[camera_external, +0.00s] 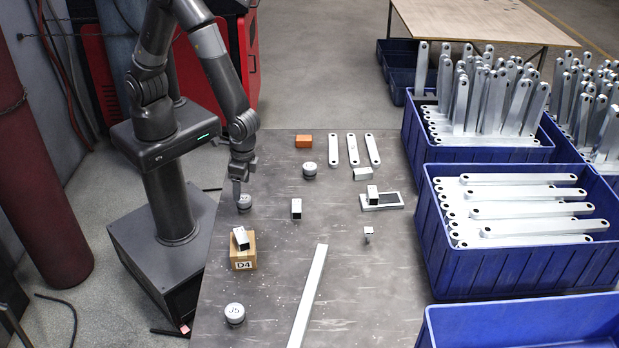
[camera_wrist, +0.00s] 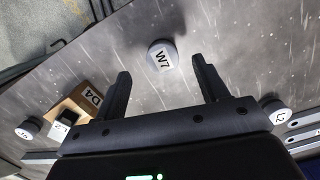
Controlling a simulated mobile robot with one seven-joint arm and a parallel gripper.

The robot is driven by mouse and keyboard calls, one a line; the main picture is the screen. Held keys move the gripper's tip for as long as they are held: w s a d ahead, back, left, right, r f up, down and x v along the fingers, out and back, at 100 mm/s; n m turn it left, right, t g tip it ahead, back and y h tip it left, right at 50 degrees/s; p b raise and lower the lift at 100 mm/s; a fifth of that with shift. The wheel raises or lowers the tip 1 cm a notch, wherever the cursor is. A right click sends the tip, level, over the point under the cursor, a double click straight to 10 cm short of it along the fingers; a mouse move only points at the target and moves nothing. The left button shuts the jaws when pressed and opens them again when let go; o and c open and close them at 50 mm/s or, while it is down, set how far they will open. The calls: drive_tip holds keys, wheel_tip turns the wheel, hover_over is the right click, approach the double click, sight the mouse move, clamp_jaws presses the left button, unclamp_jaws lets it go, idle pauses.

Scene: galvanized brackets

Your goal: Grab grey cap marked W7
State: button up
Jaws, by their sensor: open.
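The grey cap marked W7 (camera_wrist: 162,56) stands upright on the table, its label facing up. In the wrist view it is just beyond and between my two fingertips, with clear space on both sides. My gripper (camera_wrist: 163,76) is open and empty, pointing down. In the external view my gripper (camera_external: 240,192) is right over the cap (camera_external: 245,204) and partly covers it. I cannot tell the exact height gap.
The cardboard box marked D4 (camera_external: 243,258) stands nearby with a metal piece on top. Another grey cap (camera_external: 309,170) is to the right and a cap marked J5 (camera_external: 235,314) nearer the front.

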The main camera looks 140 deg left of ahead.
sight(244, 198)
drive_tip(key=shift+s+f, duration=0.1)
drive_tip(key=shift+f, duration=3.15)
drive_tip(key=c, duration=1.1)
drive_tip(key=shift+r, duration=0.1)
